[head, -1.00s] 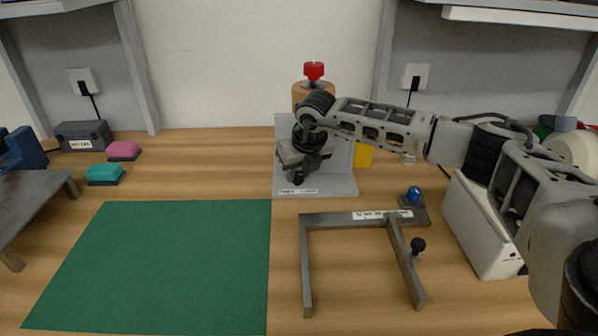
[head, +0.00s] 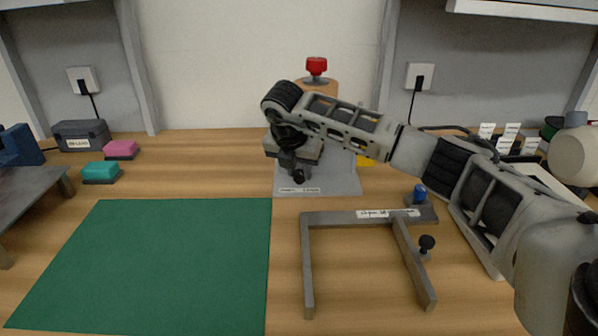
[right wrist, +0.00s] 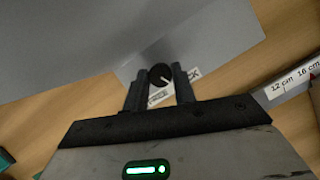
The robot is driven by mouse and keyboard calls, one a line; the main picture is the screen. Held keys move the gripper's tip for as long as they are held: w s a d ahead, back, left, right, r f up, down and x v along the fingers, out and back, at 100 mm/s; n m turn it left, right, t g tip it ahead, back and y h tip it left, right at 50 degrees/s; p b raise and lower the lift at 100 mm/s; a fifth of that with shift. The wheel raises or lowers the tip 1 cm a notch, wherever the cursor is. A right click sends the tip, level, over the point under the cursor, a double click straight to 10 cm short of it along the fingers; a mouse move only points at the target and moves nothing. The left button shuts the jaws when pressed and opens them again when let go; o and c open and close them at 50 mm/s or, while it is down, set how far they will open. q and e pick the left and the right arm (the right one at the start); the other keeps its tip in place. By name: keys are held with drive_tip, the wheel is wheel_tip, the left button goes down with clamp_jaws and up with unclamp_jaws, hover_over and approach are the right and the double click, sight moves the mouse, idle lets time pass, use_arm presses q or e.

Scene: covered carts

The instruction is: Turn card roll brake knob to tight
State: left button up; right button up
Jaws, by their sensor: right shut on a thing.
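The grey card roll stand (head: 345,182) stands at the back middle of the bench. A brown roll (head: 330,88) topped by a red knob (head: 316,66) shows behind my arm. My right gripper (head: 298,176) is in front of the stand, pointing down, and hides much of it. In the right wrist view, a round black knob with a white pointer line (right wrist: 161,75) sits between the fingertips of the right gripper (right wrist: 160,88), which is shut on it. The knob's scale label is partly hidden by the fingers. My left gripper is not in view.
A grey frame (head: 307,260) with a blue knob (head: 419,193) and a black knob (head: 427,243) lies front right. A green mat (head: 150,265) covers the left front. Teal (head: 101,172) and pink (head: 121,149) blocks sit left. White cards (head: 510,137) stand at right.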

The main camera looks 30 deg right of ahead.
drive_tip(key=shift+m, duration=0.6)
drive_tip(key=shift+r, duration=0.1)
drive_tip(key=o, duration=1)
drive_tip(key=v, duration=1.6)
drive_tip(key=shift+w+a, duration=0.15)
drive_tip(key=shift+w, duration=0.05)
